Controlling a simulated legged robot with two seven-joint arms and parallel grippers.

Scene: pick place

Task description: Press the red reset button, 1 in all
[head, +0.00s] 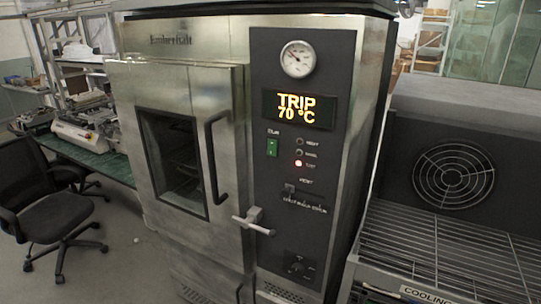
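A steel oven (185,45) stands in the middle of the head view, with a dark control panel (262,95) on its right side. The display (298,109) reads "TRIP 70 °C" in yellow. Below it are a green switch (272,147) and a column of small lamps; the lowest lamp (298,163) is lit, whitish with a red tint. Under the lamps is a small label that seems to read "RESET", with a small dark fitting (289,188) by it. I cannot make out a red button there. Neither of my grippers is in view.
The oven door has a dark vertical handle (216,158) and a pale latch lever (254,221) sticking out. A round gauge (297,59) and a lower knob (298,267) sit on the panel. A wire cooling rack (450,245) stands right; an office chair (45,225) stands left.

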